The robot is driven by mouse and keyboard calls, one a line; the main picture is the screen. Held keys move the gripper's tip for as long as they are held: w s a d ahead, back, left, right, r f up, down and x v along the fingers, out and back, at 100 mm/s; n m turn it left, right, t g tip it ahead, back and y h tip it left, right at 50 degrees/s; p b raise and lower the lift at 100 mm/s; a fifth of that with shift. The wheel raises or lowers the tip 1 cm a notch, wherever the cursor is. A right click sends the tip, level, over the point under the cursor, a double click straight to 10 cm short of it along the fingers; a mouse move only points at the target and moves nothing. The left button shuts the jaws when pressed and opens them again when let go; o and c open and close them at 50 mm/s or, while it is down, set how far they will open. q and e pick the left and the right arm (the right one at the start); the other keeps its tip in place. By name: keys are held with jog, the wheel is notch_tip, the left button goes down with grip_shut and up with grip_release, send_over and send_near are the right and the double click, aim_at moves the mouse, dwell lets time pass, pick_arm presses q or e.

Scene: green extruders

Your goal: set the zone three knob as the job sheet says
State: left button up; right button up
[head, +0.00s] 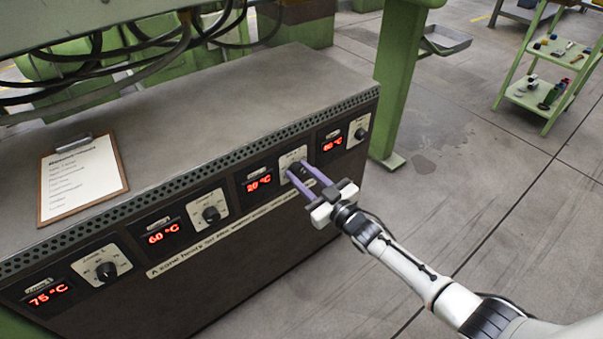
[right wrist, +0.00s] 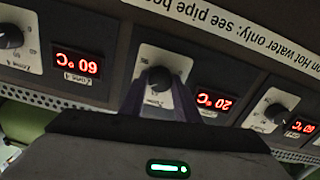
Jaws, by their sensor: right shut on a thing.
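The zone three knob (right wrist: 160,79) is a dark round knob on a pale plate on the front of the dark cabinet. Its red display (head: 259,183) reads 20 °C, and it also shows upside down in the right wrist view (right wrist: 214,102). My right gripper (head: 298,171) has its purple fingers on either side of this knob, shut on it. The fingers partly hide the knob and its dial marks. The job sheet (head: 80,178) lies on a brown clipboard on the cabinet top; its small text is too small to read. My left gripper is out of view.
The other zones have their own knobs: one (head: 211,214) by a 60 °C display, one (head: 106,271) by 75 °C, and zone four's (head: 361,133) close at the right by 60 °C. A green post (head: 396,80) and tool cart (head: 548,70) stand right. The floor between is clear.

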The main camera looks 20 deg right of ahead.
jog(key=shift+m, duration=0.7)
jog(key=o, duration=1)
jog(key=shift+o, duration=0.2)
jog(key=p+v, duration=0.2)
jog(key=v, duration=0.8)
jog(key=shift+s, duration=0.15)
